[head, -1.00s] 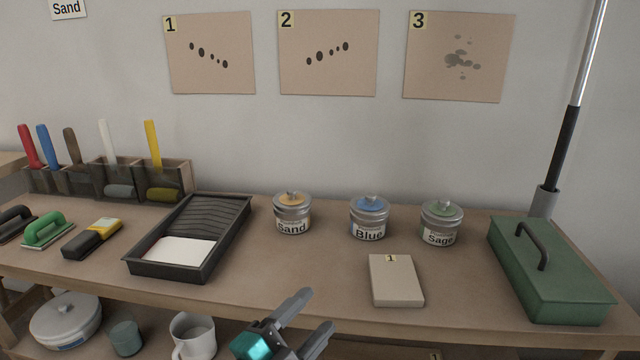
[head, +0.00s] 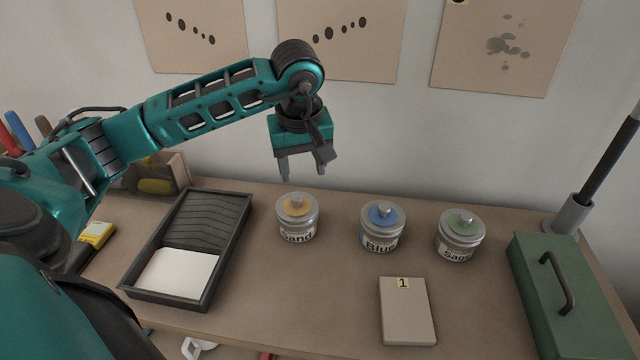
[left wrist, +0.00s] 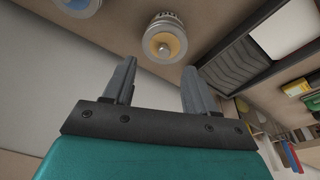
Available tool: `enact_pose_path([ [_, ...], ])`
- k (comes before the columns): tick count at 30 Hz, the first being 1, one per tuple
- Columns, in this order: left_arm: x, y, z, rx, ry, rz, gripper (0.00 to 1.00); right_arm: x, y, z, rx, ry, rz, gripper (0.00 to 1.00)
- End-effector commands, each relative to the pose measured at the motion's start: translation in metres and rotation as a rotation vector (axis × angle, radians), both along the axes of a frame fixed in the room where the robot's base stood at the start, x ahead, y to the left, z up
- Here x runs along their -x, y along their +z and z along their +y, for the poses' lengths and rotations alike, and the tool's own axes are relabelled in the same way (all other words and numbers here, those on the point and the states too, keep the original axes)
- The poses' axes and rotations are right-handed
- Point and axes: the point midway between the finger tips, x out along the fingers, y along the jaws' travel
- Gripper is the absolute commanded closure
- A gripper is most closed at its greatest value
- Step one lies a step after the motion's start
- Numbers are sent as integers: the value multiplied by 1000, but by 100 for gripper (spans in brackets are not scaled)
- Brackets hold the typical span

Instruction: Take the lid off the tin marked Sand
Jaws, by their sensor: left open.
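The tin marked Sand (head: 297,226) stands upright on the table, right of the paint tray. Its lid (head: 297,205), with an orange-yellow top and a small grey knob, is on it. My left gripper (head: 304,176) is open and empty, above and behind the Sand tin and pointing down. In the left wrist view the Sand tin (left wrist: 165,40) shows beyond the open fingers (left wrist: 154,80), apart from them. My right gripper does not show in the current views.
The tin marked Blue (head: 382,230) and the Sage tin (head: 459,240) stand to the right. A black tray (head: 205,290) with a white sheet lies left. A beige block marked 1 (head: 407,318) lies in front. A green toolbox (head: 565,300) stands far right.

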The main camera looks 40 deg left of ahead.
Motion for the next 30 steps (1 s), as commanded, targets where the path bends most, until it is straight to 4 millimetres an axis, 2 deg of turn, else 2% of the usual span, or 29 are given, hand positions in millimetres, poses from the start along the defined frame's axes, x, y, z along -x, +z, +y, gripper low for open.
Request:
enact_pose_path([
  [1,0,8,10,-40,4,1,43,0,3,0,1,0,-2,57],
  [4,0,7,20,-77,7,5,43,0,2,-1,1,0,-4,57],
  [13,-9,-46,31,-77,6,7,43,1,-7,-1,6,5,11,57],
  [22,-14,-71,36,-74,6,5,43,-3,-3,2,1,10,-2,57],
  [30,-21,-108,44,-73,6,5,43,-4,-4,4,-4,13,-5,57],
])
